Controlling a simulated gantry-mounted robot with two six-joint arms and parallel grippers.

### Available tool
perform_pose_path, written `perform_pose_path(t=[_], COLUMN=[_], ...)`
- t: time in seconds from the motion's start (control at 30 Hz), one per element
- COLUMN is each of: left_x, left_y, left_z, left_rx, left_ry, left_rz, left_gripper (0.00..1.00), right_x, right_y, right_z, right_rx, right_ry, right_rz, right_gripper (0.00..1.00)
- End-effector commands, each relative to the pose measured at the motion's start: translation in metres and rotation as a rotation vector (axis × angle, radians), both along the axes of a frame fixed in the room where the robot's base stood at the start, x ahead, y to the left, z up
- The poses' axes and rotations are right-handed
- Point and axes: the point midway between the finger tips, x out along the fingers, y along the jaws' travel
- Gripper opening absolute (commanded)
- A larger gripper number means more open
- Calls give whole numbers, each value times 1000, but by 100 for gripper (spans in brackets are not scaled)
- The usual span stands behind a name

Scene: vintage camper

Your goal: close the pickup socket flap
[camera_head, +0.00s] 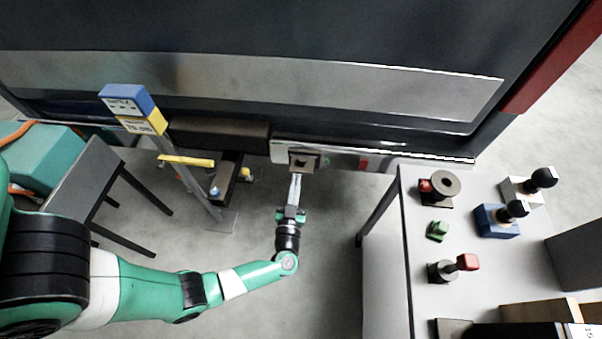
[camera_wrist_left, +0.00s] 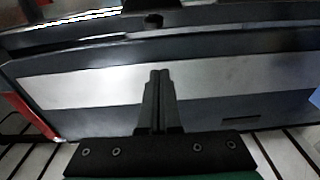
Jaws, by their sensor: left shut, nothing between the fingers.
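The pickup socket (camera_head: 303,162) is a small dark brownish square unit on the pale bumper (camera_head: 345,156) at the back of the dark pickup. Its flap is too small to tell apart, so I cannot tell its angle. My left gripper (camera_head: 296,178) is shut and empty, its fingers pointing up the picture at the socket, just below it. I cannot tell whether the tips touch it. In the left wrist view the shut fingers (camera_wrist_left: 160,76) stand in front of the pickup's grey panel (camera_wrist_left: 85,82). The socket cannot be made out there. My right gripper is not in view.
A post with a blue and yellow head (camera_head: 127,101) stands left of the socket. A dark hitch part (camera_head: 226,178) lies beside it. A grey table (camera_head: 455,275) with several small fixtures stands at the right.

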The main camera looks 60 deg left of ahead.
Motion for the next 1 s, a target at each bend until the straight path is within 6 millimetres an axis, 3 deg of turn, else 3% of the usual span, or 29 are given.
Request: perform_pose_path(t=[0.27, 0.73, 0.8, 1.0], left_x=[7, 57, 54, 51], left_y=[9, 88, 81, 76], left_z=[3, 7, -12, -26], left_rx=[0, 1, 0, 1], left_ry=[-7, -8, -3, -6], left_rz=[1, 1, -4, -2], left_gripper=[0, 0, 0, 0], right_x=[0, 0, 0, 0], right_y=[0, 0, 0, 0], right_z=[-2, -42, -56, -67], right_rx=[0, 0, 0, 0], right_ry=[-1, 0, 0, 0], right_rz=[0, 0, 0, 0], right_gripper=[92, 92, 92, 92])
